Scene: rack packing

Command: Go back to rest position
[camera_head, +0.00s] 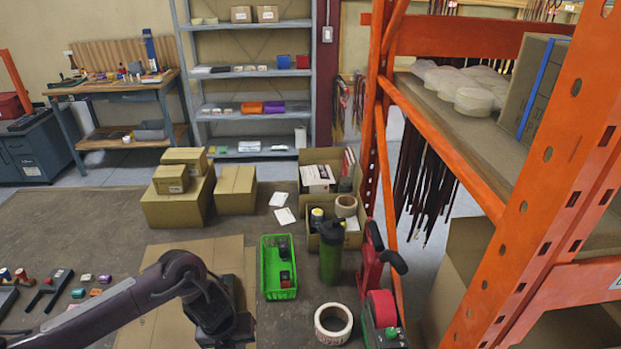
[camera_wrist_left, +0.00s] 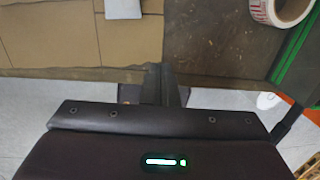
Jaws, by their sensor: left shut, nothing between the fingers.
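My left arm comes in from the left in the head view. Its wrist and left gripper (camera_head: 222,322) are over the flattened cardboard (camera_head: 150,318) at the front of the table. In the left wrist view the fingers of the gripper (camera_wrist_left: 163,72) are together, with nothing held between them. They are over the near edge of the table, with grey floor below. My right gripper is in neither view.
A green crate (camera_head: 267,294) with dark items stands right of my left gripper. A tape roll (camera_head: 333,322), a dark green bottle (camera_head: 330,262) and a red tape dispenser (camera_head: 381,310) are further right. Stacked boxes (camera_head: 176,208) stand behind. An orange rack (camera_head: 525,215) bounds the right side.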

